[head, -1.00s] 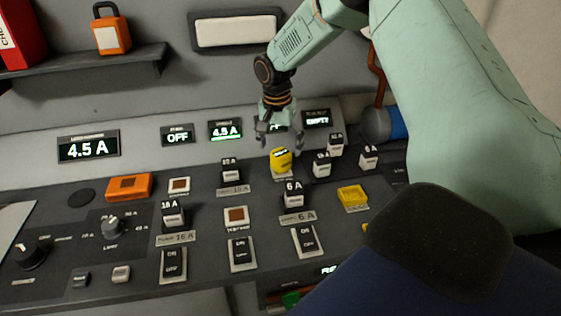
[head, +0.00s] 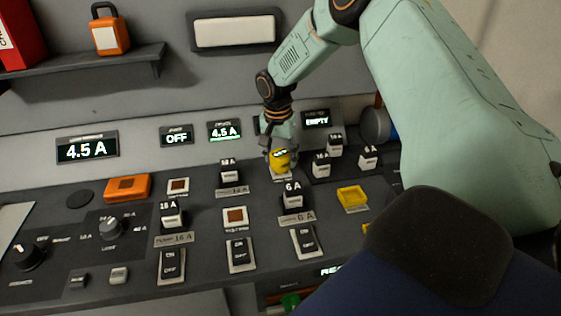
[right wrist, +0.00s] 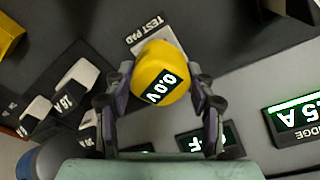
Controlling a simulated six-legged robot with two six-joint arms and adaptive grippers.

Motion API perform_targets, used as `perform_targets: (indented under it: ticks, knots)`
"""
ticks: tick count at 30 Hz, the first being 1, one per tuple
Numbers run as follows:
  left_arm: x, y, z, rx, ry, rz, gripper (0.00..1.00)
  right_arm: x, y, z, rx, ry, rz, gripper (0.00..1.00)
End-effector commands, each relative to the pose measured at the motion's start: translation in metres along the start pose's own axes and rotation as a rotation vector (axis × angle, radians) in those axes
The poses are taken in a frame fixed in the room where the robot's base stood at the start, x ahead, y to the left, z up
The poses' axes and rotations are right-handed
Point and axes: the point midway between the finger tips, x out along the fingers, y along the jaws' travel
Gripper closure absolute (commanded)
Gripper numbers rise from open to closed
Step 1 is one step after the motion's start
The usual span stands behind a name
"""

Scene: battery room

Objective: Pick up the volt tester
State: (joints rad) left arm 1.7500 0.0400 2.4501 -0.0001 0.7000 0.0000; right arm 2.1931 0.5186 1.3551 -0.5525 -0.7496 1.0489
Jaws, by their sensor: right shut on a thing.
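The volt tester (head: 281,161) is a small yellow block with a dark display, standing on the sloping console. In the right wrist view the volt tester (right wrist: 163,78) shows "0.0 V" and sits at a plate marked "TEST PAD" (right wrist: 148,32). My right gripper (head: 279,153) reaches down over it from behind. In the right wrist view my right gripper (right wrist: 160,92) has one finger on each side of the yellow body and is shut on it. I cannot tell whether the tester is clear of the pad. My left gripper is not in view.
Fuse blocks marked 10 A (head: 231,173) and 6 A (head: 292,196) stand close to the tester, with others to its right (head: 321,166). A yellow square part (head: 352,196) and an orange block (head: 127,187) are on the console. Displays line the back panel.

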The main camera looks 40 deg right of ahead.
Motion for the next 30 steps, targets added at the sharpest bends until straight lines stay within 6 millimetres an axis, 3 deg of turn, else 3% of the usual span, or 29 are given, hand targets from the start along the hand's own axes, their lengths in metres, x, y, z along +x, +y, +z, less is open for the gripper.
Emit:
perform_targets:
  ticks: [8,14,30]
  knots:
    - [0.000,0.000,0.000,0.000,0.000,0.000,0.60,0.000,0.000,0.000,0.000,0.000,0.000,0.87]
    - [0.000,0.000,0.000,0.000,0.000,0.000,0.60,-0.003,0.000,-0.001,0.000,0.001,-0.001,0.88]
    - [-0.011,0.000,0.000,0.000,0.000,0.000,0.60,-0.090,-0.001,-0.011,0.001,0.001,-0.003,0.88]
